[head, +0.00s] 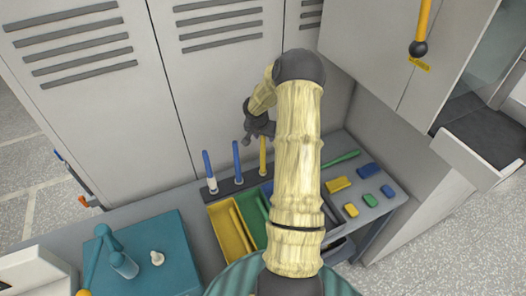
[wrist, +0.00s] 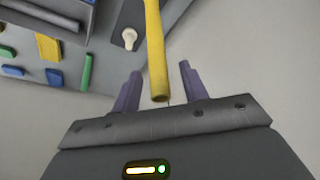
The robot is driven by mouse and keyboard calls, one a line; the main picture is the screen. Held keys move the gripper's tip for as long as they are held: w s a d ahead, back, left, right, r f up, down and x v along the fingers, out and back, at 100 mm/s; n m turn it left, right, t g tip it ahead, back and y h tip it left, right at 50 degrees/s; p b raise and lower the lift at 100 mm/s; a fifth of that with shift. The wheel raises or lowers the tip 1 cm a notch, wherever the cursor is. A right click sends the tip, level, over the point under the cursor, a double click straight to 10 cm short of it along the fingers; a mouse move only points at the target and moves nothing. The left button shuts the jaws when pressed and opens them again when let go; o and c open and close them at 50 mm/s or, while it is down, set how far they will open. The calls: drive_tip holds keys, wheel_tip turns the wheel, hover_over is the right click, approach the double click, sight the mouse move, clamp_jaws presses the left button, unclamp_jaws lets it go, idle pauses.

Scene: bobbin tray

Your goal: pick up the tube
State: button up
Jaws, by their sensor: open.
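A yellow tube (head: 263,155) stands upright at the right end of a dark rack strip (head: 225,190) against the lockers. Two blue tubes stand to its left on the same strip, one in the middle (head: 237,160) and one at the left end (head: 208,168). My gripper (head: 260,130) is at the upper end of the yellow tube. In the wrist view my gripper (wrist: 160,76) is open, with the yellow tube (wrist: 156,45) between its two fingers. Gaps show on both sides of the tube. My arm hides part of the bench in the head view.
A yellow bin (head: 230,235) and a green bin stand in front of the rack. Yellow, blue and green blocks (head: 351,210) and a green rod (head: 341,158) lie to the right. A teal box (head: 165,280) is at the left. Locker doors (head: 220,90) rise close behind.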

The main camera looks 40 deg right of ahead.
drive_tip(key=shift+f, duration=0.1)
idle(0.4)
drive_tip(key=shift+c, duration=0.2)
clamp_jaws()
drive_tip(key=shift+w, duration=0.1)
wheel_tip(320, 180, up, 10)
drive_tip(key=shift+r+b, duration=0.1)
drive_tip(key=shift+b, duration=1.05)
